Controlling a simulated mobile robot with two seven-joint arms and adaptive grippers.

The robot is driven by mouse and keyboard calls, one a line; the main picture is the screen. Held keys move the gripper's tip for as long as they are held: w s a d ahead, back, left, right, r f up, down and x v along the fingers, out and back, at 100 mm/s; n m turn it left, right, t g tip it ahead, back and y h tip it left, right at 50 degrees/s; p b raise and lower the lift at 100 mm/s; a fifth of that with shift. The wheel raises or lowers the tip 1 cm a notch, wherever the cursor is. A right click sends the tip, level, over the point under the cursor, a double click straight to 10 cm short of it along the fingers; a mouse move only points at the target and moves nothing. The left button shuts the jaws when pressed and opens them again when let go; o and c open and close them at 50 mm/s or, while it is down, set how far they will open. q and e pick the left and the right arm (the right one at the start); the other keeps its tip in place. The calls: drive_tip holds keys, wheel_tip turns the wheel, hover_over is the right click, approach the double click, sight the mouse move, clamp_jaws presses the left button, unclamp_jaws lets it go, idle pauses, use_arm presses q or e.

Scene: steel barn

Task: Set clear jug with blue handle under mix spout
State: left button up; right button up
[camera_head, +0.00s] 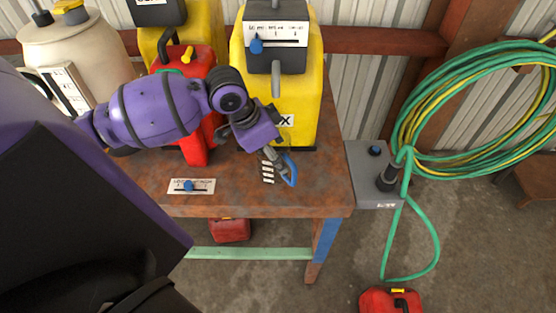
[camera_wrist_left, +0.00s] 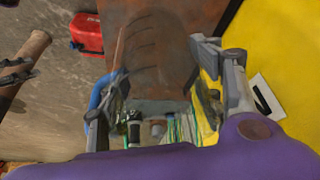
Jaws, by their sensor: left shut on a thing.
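The clear jug (camera_head: 268,173) with its blue handle (camera_head: 290,170) is at the front of the rusty table, low before the yellow mix container (camera_head: 297,95). My left gripper (camera_head: 274,156) is shut on the jug. In the left wrist view the see-through jug (camera_wrist_left: 155,70) lies between the two fingers, with the blue handle (camera_wrist_left: 98,96) by the left finger. The grey mix spout (camera_head: 276,80) hangs on the container's front, above and behind the jug in the head view. I cannot tell whether the jug's base touches the table.
A red can (camera_head: 197,75) stands left of the mix container, behind my left arm. A label plate with a blue knob (camera_head: 190,186) is at the table's front left. A grey box (camera_head: 374,177) and green hose (camera_head: 412,150) are to the right.

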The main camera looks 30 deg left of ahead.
use_arm(q)
drive_tip(key=shift+w+d, duration=0.3)
drive_tip(key=shift+w, duration=0.1)
drive_tip(key=shift+f, duration=1.7)
drive_tip(key=shift+f, duration=0.1)
drive_tip(key=o, duration=1.2)
drive_tip(key=shift+s+f, duration=0.1)
drive_tip(key=v, duration=1.2)
